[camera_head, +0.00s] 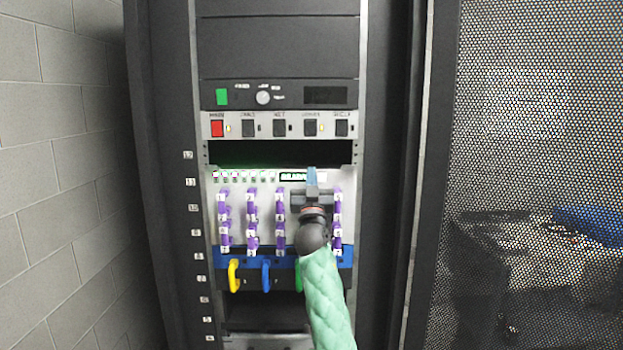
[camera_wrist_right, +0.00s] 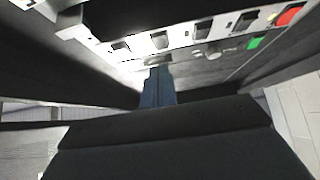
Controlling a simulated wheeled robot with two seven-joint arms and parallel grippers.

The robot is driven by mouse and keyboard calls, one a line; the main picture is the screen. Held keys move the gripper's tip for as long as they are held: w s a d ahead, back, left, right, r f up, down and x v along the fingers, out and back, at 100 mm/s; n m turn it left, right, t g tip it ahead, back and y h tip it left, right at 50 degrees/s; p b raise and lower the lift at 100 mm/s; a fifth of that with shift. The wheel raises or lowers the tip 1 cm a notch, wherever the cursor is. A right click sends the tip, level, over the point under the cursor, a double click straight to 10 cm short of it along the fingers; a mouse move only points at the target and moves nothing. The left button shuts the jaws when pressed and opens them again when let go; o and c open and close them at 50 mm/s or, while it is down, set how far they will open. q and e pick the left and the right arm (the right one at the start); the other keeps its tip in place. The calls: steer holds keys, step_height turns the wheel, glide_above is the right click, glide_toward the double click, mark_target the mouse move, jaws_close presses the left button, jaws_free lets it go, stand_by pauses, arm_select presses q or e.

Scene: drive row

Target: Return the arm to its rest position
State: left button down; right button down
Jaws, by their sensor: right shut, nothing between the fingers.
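My right gripper (camera_head: 312,178) is shut and empty in the head view, in front of the right part of the drive panel (camera_head: 235,178). Its blue fingers also show closed together in the right wrist view (camera_wrist_right: 158,88). My right arm, in a green quilted sleeve, comes up from the bottom of the head view and hides part of the panel's right-hand drives. I cannot tell whether the fingers touch the panel. My left gripper is in neither view.
The rack holds several purple-handled drives (camera_head: 252,215), a switch strip (camera_head: 263,128) with a red switch, and yellow (camera_head: 233,275) and blue (camera_head: 266,275) cable loops below. An open perforated door (camera_head: 540,120) stands at right. A block wall (camera_head: 55,180) is at left.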

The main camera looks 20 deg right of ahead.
steer(key=d+f+m+g+h, duration=0.2)
steer(key=d+f+g, duration=0.25)
steer(key=g, duration=0.25)
steer(key=s+a+f+n+g+y, duration=0.2)
steer(key=s+a+f+g+y, duration=0.15)
steer(key=s+f, duration=0.6)
steer(key=s+a+f+n+g+y, duration=0.25)
steer(key=s+a+f, duration=0.3)
steer(key=f, duration=0.65)
steer(key=s+a+f+n+g+y, duration=0.2)
steer(key=s+a+f+y, duration=0.1)
steer(key=s+f, duration=0.65)
steer(key=s+a+f+g, duration=0.1)
steer(key=s+f+g, duration=0.3)
steer(key=s+f, duration=1)
steer(key=s+a+f+g+y, duration=0.1)
steer(key=s+f+g, duration=0.3)
steer(key=s+f, duration=1.1)
steer(key=s+a, duration=0.1)
steer(key=s, duration=0.5)
steer(key=shift+n, duration=0.35)
